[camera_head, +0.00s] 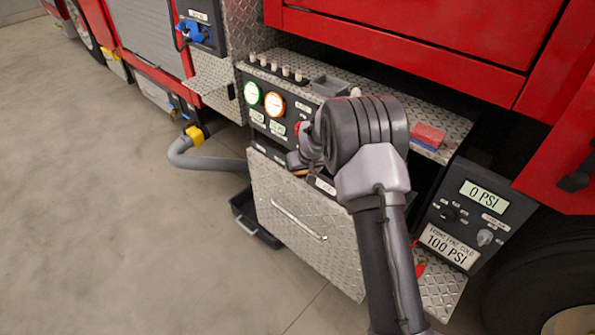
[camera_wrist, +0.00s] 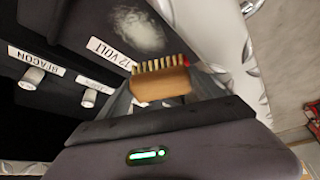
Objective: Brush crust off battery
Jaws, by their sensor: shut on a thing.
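The battery is a black box with a pale, powdery crust (camera_wrist: 138,30) on its dark face, above a "12 VOLT" label (camera_wrist: 108,53) in the wrist view. My gripper (camera_wrist: 163,97) is shut on a wooden brush (camera_wrist: 160,86) with a row of pale bristles. The bristles point toward the crusted face. They appear just below the crust in the picture; I cannot tell whether they touch the surface. In the head view my arm hides most of the battery and the brush.
A diamond-plate drawer front (camera_head: 305,238) with a handle stands below my gripper. A ledge above holds a grey tray (camera_head: 330,86) and a red-and-blue block (camera_head: 428,135). A pressure panel (camera_head: 470,215) reads 0 PSI at right. A grey hose (camera_head: 205,163) lies left. Open floor (camera_head: 110,210) is at left.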

